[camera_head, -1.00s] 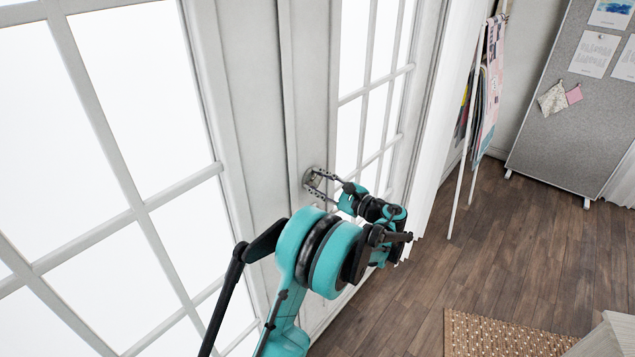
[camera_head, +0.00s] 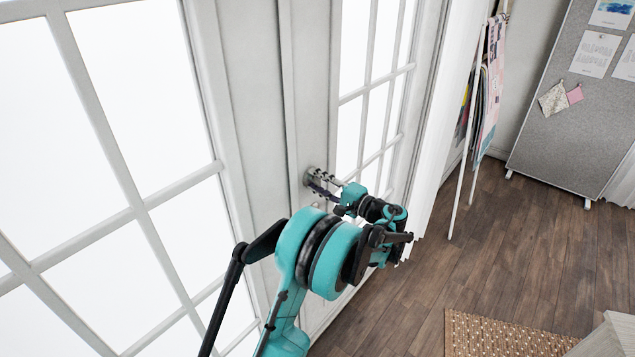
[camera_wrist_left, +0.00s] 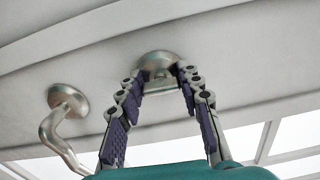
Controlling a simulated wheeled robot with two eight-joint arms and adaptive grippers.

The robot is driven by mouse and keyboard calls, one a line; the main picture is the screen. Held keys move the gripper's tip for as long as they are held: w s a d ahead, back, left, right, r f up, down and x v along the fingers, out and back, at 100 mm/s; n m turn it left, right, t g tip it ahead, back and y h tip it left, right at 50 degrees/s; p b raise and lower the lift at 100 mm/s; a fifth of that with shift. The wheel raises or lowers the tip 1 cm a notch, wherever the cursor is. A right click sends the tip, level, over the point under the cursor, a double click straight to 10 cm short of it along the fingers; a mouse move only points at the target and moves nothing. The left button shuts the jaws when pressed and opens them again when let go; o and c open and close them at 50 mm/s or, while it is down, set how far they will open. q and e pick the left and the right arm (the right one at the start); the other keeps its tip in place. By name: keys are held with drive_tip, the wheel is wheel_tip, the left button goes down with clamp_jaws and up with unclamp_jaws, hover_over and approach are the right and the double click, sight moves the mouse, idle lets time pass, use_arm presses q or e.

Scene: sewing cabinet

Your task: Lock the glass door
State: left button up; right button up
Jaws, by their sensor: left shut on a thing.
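The white-framed glass door (camera_head: 232,120) with many panes stands along the left and middle of the head view. A round metal lock (camera_wrist_left: 160,62) is set in its frame; in the head view it is mostly behind my fingers. My left gripper (camera_head: 315,180) is at the lock, its two fingers shut on the lock's small middle part, which is largely hidden. In the left wrist view the purple-padded fingers (camera_wrist_left: 162,85) lie on both sides of the lock. A curved metal door handle (camera_wrist_left: 62,118) is beside it, to the left and apart from the fingers. My right gripper is not in view.
A white curtain (camera_head: 440,150) hangs right of the door. A rack with hanging fabric (camera_head: 488,90) and a grey pin board (camera_head: 560,110) stand farther right. A woven rug (camera_head: 490,335) lies on the wooden floor, which is mostly clear.

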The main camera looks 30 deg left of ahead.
use_arm(q)
drive_tip(key=shift+n, duration=0.4)
drive_tip(key=o, duration=1.2)
drive_tip(key=d, duration=0.4)
drive_tip(key=s+d, duration=0.1)
drive_tip(key=d, duration=0.7)
drive_tip(key=shift+s+f, duration=0.1)
drive_tip(key=shift+s, duration=0.3)
drive_tip(key=shift+a, duration=0.1)
